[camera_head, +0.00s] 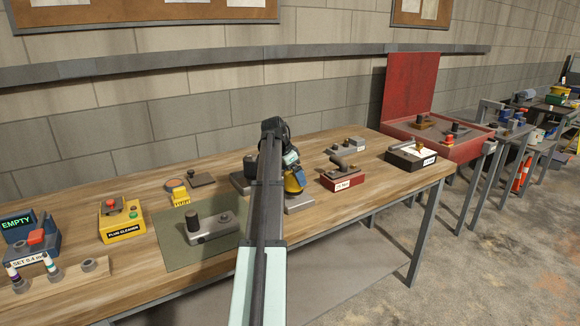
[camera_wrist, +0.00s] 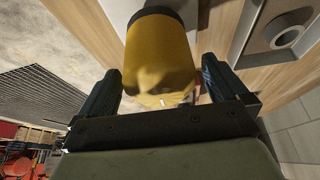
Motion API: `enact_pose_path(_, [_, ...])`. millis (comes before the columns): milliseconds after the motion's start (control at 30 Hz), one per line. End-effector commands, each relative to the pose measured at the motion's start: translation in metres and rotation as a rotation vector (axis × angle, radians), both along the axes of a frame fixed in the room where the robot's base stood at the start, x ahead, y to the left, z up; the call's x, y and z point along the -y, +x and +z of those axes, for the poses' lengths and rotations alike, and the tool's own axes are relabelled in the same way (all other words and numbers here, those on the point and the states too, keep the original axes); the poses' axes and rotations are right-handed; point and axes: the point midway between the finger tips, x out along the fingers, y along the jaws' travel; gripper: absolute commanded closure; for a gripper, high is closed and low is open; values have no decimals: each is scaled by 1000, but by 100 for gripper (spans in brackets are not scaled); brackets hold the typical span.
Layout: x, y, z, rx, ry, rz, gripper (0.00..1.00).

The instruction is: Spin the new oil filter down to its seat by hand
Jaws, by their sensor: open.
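The yellow oil filter (camera_wrist: 160,60) fills the middle of the wrist view, with a dark band at its far end. My gripper (camera_wrist: 161,75) is open, with one dark finger on each side of the filter. A narrow gap shows beside the fingers, and I cannot tell whether either touches it. In the head view the filter (camera_head: 294,183) is a small yellow shape beside my gripper (camera_head: 291,172), mostly hidden by my arm. What lies under the filter, and whether it meets a seat, is hidden.
A grey block with a round ring (camera_wrist: 286,38) is close by in the wrist view. On the wooden bench (camera_head: 340,215) are a green mat (camera_head: 172,255) with a grey part, a yellow plug cleaner (camera_head: 122,224) and a red block (camera_head: 343,179). The front right of the bench is clear.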

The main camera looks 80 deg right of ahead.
Motion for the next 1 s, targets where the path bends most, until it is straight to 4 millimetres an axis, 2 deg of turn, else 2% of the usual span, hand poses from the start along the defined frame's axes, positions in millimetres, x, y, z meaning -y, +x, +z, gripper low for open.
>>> enact_pose_path(200, [4,-4,-13,1,-1,0,0])
enact_pose_path(567, [4,-5,-15,1,-1,0,1])
enact_pose_path(1000, [4,-5,-15,1,-1,0,43])
